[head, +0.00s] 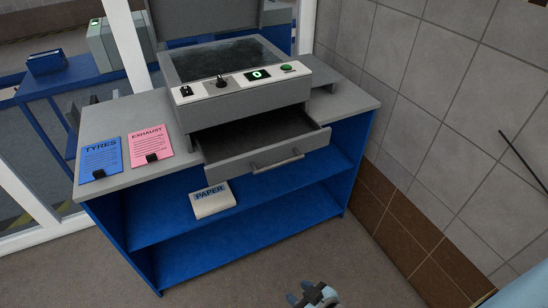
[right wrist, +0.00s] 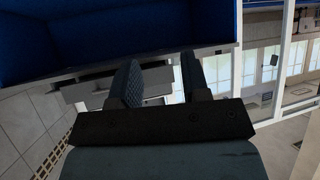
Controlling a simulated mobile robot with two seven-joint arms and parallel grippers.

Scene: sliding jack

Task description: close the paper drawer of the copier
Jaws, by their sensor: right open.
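The grey copier (head: 245,105) stands on a counter, with its lid raised. Its paper drawer (head: 240,164) is pulled out at the front, and its inside looks empty. A grey bar handle (head: 278,162) is on the drawer front. My right gripper (head: 299,291) is low at the bottom edge of the head view, in front of the cabinet and well apart from the drawer. In the right wrist view my right gripper (right wrist: 160,75) has its two fingers spread with nothing between them. My left gripper is not in view.
The counter (head: 125,115) is grey on a blue open-shelved cabinet (head: 335,165). A blue TYRES sheet (head: 101,157) and a pink EXHAUST sheet (head: 150,142) lie left of the copier. A PAPER pack (head: 213,200) sits on the shelf below the drawer. A tiled wall (head: 445,100) bounds the right; floor in front is clear.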

